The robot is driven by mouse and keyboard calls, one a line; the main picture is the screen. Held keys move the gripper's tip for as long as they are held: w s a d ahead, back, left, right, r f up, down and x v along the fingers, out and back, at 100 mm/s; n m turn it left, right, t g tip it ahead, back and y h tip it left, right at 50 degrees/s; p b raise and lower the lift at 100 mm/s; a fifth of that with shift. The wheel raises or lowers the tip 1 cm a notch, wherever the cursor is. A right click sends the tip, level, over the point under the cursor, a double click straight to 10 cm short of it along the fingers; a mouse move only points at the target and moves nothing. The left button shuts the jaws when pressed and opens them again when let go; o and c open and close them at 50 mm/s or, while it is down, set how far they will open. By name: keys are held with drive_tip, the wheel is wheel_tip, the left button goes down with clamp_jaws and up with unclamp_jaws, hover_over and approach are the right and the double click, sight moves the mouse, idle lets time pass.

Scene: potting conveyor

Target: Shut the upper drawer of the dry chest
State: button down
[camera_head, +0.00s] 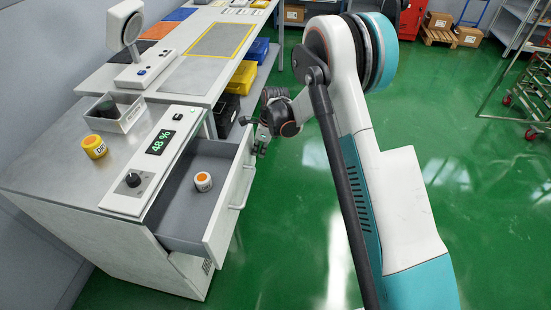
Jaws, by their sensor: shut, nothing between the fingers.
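The upper drawer (216,233) of the grey dry chest (112,228) stands pulled out, its white front and bar handle (243,188) facing right. A small white jar with an orange lid (203,181) stands inside on the drawer's grey floor. My gripper (260,148) is shut and empty at the far end of the drawer front, on its outer side. It is small and partly covered by my own wrist, so I cannot tell whether it touches the front. The chest's panel shows 48% on a green display (161,142) with a black knob (133,180).
A yellow jar (94,146) and an open grey tray (116,118) with a dark item sit on the chest top. Behind is a workbench with a round-headed device (126,27), yellow bins (241,79) and a blue bin (257,52).

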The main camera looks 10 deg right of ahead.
sight(229, 146)
drive_tip(key=w+a, duration=0.1)
drive_tip(key=a, duration=0.2)
drive_tip(key=w+a, duration=0.2)
drive_tip(key=a, duration=0.2)
drive_tip(key=w+a, duration=0.1)
drive_tip(key=a, duration=0.3)
drive_tip(key=shift+w+a, duration=0.15)
drive_tip(key=shift+a, duration=0.05)
drive_tip(key=shift+d+f, duration=0.1)
drive_tip(key=shift+d, duration=0.05)
